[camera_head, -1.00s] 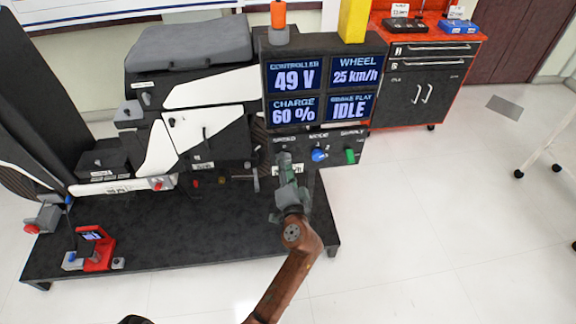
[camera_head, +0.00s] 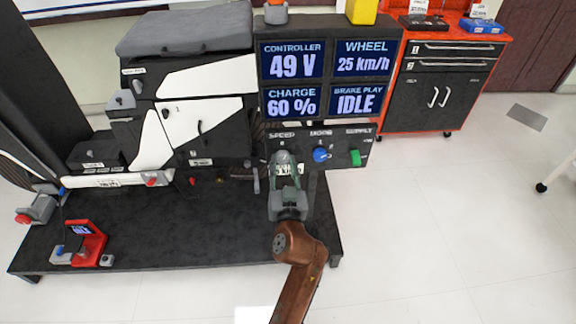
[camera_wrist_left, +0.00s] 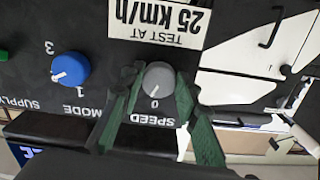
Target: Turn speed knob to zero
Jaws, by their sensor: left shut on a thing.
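The grey speed knob (camera_wrist_left: 158,80) shows in the left wrist view, above the label SPEED and a 0 mark. A pale pointer line on it is on the side toward the 0. My left gripper (camera_wrist_left: 158,88) has its green fingers on either side of the knob and is shut on it. In the head view my left gripper (camera_head: 284,160) covers the knob on the control panel (camera_head: 341,171). The display (camera_head: 321,80) reads 49 V, wheel 25 km/h, charge 60 % and IDLE. My right gripper is out of view.
A blue mode knob (camera_head: 320,155) and a green supply switch (camera_head: 355,157) are right of the left gripper. A dark platform (camera_head: 170,235) lies below, with a red stand (camera_head: 90,243) at its left. A red-trimmed cabinet (camera_head: 440,92) stands at the right.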

